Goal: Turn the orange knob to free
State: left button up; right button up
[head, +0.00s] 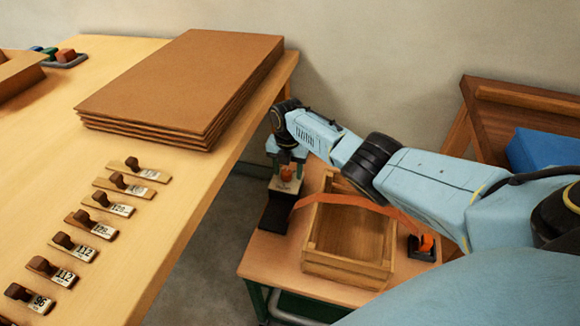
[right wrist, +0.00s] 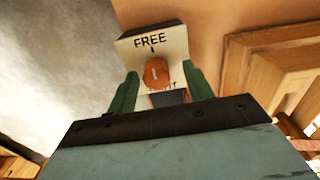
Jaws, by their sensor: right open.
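The orange knob (head: 287,173) sits on a dark block (head: 276,212) at the back left of the small side table. In the right wrist view the orange knob (right wrist: 156,72) is on a white plate (right wrist: 172,45) with FREE printed at the far side and a second, partly hidden word at the near side. A pale line on the knob runs roughly toward FREE. My right gripper (head: 286,168) is open, pointing down over the knob. Its green fingers (right wrist: 157,88) stand on either side of the knob, with gaps visible. My left gripper is in neither view.
An orange strap (head: 345,199) runs from the dark block over a wooden crate (head: 347,270) to a second dark fitting (head: 422,250). A large workbench (head: 190,200) at left holds stacked brown boards (head: 185,85) and several numbered stamps (head: 75,247).

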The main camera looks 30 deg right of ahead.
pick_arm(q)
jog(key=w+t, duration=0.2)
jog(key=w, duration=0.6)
pick_arm(e)
jog(key=shift+s+d+r+p, duration=0.1)
jog(key=shift+d+r+p, duration=0.25)
jog(key=shift+r, duration=0.2)
notch_tip(320, 180, up, 6)
jog(key=d+p, duration=0.1)
jog(key=p, duration=0.1)
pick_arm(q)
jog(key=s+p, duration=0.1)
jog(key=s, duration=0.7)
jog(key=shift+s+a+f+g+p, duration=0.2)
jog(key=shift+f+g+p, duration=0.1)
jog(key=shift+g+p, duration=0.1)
pick_arm(e)
notch_tip(320, 180, up, 6)
jog(key=f, duration=0.1)
send_over(290, 171)
jog(key=shift+r, duration=0.25)
